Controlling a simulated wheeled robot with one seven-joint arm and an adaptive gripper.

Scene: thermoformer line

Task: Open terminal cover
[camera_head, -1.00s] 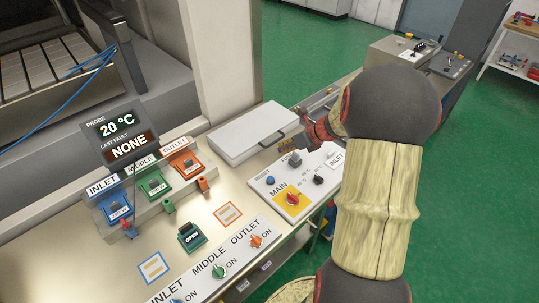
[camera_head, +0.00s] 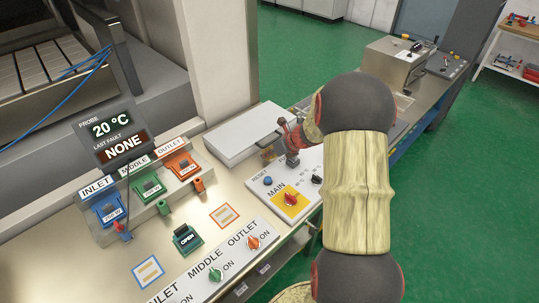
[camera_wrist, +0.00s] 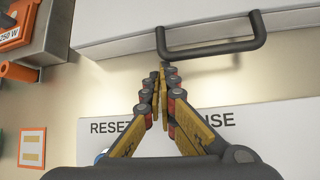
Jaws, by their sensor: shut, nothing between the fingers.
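The terminal cover appears to be the flat white lid (camera_head: 240,132) on the bench, lying closed behind the switch panel. Its dark bar handle (camera_wrist: 212,50) shows in the wrist view, along the lid's near edge. My gripper (camera_wrist: 165,70) is shut and empty, its fingertips pointing at the handle from just below its left end. A small gap seems to separate them, though the exact depth is unclear. In the head view my gripper (camera_head: 291,160) is over the back of the switch panel, by the lid's front right corner, partly hiding the handle.
Below my gripper is the white panel with a RESET button (camera_head: 267,181) and a red MAIN knob (camera_head: 291,199). To the left stand the blue, green and orange modules (camera_head: 147,186) and the probe display (camera_head: 111,132). A green OPEN block (camera_head: 187,238) sits on the bench.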

